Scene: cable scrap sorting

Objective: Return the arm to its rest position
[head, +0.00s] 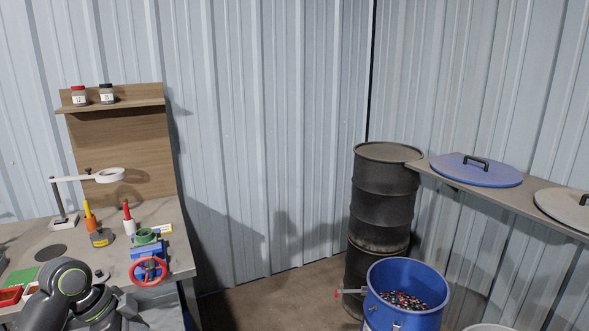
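Part of one of my arms (72,294), dark with green-ringed joints, shows at the bottom left in front of the workbench. I cannot tell which arm it is. Neither of my grippers can be made out, so whether they are open or hold anything is hidden.
The workbench (168,217) at the left carries a blue vise (146,252) with a red wheel, a magnifier lamp (110,175) and small tools. At the right stand a blue barrel (428,318) holding coloured scrap, stacked black drums (383,205) and a shelf (434,172) with lids. Floor between is clear.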

